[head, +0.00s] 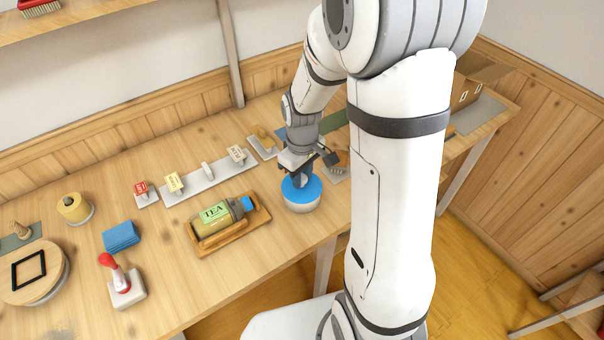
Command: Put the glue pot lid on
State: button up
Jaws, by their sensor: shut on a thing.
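My gripper (302,172) points down at the right part of the bench, shut on a small dark grip at the middle of a round blue top, which looks like the glue pot lid (313,192). Below the blue top a pale round side shows, likely the glue pot (303,208). The blue top looks level and lies over the pale part. I cannot tell whether it is seated or held slightly above. The fingers hide the far part of the blue top.
The bench's front edge is close.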

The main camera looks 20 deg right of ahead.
jog(key=o, duration=1)
jog(key=shift+o, duration=0.2)
notch_tip(320, 180, up, 8)
jog(key=shift+f, duration=0.1)
